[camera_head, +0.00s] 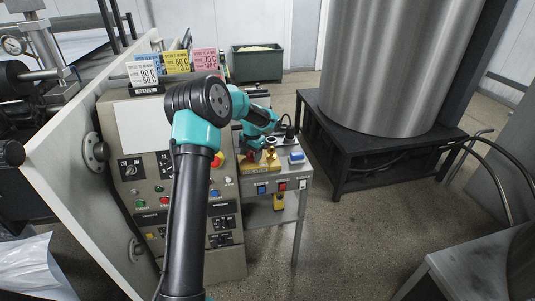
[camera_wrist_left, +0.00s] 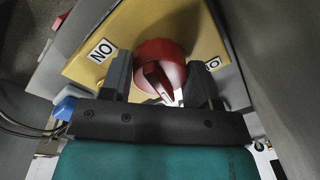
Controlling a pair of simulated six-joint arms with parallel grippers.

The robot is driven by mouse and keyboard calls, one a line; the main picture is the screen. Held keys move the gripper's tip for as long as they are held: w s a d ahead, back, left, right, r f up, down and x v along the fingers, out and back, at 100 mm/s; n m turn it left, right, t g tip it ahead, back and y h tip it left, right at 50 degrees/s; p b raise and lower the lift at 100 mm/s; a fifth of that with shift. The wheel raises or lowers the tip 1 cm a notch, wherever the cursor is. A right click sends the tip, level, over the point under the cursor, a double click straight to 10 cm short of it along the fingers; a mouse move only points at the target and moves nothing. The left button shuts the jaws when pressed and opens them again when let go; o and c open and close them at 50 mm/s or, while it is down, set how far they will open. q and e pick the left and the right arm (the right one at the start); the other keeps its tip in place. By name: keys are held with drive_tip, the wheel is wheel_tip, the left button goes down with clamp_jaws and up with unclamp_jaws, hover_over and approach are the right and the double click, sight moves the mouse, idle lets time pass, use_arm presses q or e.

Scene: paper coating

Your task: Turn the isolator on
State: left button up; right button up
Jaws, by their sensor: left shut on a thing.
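The isolator is a yellow plate (camera_wrist_left: 115,38) with a round red knob (camera_wrist_left: 160,62) that has a raised grip bar. A white label reading ON upside down (camera_wrist_left: 101,50) is left of the knob in the left wrist view, and a partly hidden label (camera_wrist_left: 213,64) is to its right. The grip bar lies between the two labels, not clearly at either. My left gripper (camera_wrist_left: 160,83) is shut on the knob, one finger on each side. In the head view, the yellow isolator (camera_head: 258,168) is on the small grey cabinet, and my left gripper (camera_head: 258,145) partly hides it. My right gripper is not in view.
A control panel (camera_head: 222,252) with buttons and switches stands left of the isolator, partly behind my arm. Blue (camera_head: 262,190), red (camera_head: 283,187) and white (camera_head: 303,184) switches line the cabinet's front. A large metal drum (camera_head: 385,70) stands right.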

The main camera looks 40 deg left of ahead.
use_arm(q)
drive_tip(key=o, duration=1.3)
drive_tip(key=shift+r, duration=0.15)
drive_tip(key=r, duration=1.1)
drive_tip(key=d+r, duration=0.1)
drive_tip(key=r, duration=0.5)
